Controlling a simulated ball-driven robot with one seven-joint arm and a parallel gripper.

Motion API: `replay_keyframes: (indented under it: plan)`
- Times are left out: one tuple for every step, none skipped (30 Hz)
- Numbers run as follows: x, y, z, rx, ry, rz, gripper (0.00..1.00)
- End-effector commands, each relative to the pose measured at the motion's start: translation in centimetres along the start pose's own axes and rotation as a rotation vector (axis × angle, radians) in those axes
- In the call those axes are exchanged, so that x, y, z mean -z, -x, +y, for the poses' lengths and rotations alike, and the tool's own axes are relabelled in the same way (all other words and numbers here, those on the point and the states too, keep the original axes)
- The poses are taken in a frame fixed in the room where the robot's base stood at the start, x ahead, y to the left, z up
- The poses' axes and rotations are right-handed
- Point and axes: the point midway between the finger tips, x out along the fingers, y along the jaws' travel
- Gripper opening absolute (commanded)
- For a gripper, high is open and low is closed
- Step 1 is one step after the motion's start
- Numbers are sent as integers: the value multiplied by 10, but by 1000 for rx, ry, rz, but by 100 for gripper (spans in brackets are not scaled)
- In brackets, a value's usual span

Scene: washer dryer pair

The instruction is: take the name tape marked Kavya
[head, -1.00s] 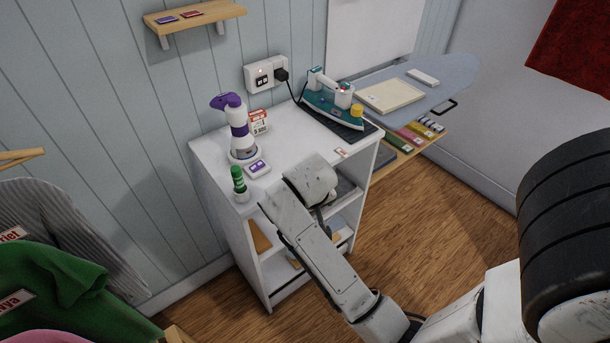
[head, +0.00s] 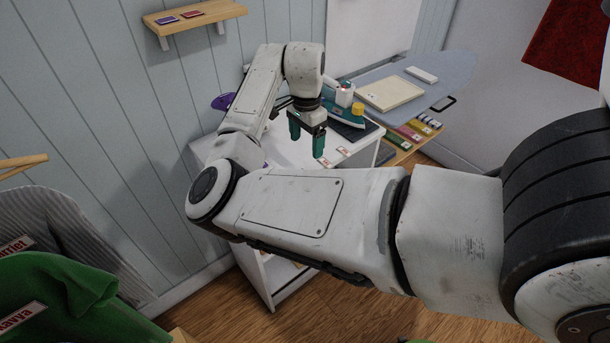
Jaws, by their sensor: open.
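My gripper (head: 307,140) hangs fingers down above the white cabinet top (head: 281,152), its two green fingers apart and nothing between them. Small pale tapes with reddish marks lie at the cabinet's right front edge. One tape (head: 342,151) lies just right of the fingers, and another (head: 327,163) is nearer to me. Their lettering is too small to read, so I cannot tell which is marked Kavya. A red-edged label reading Kavya (head: 22,317) is on a green garment (head: 55,290) at lower left.
A teal and white iron (head: 343,113) stands just behind my gripper. Beyond it are the ironing board (head: 452,72) and a pale box (head: 391,94). A wooden wall shelf (head: 222,11) is at upper left. My arm hides much of the cabinet and the purple-topped bottle (head: 222,101).

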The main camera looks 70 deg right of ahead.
Motion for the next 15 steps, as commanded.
replay_keyframes:
  plan:
    - [-2, -2, -1, -3, -4, -9, 83]
    - [-2, -5, -1, -4, -6, -11, 83]
    - [-2, -10, -1, -5, -8, -12, 83]
    - [-2, -14, -1, -6, -8, -13, 83]
    - [-2, -18, -1, -6, -8, -12, 83]
    - [-2, -25, 0, -6, -8, -12, 83]
    - [-3, -30, 0, -7, -8, -12, 83]
    - [-2, -34, -1, -6, -7, -11, 83]
    - [-2, -40, -1, -5, -6, -11, 83]
    - [-2, -44, -1, -5, -6, -12, 83]
    - [-2, -47, -1, -5, -6, -11, 83]
    - [-2, -50, -1, -4, -6, -11, 83]
    - [-2, -52, -1, -3, -6, -11, 83]
    - [-2, -53, -1, -3, -7, -11, 83]
    - [-2, -55, -1, -3, -7, -10, 83]
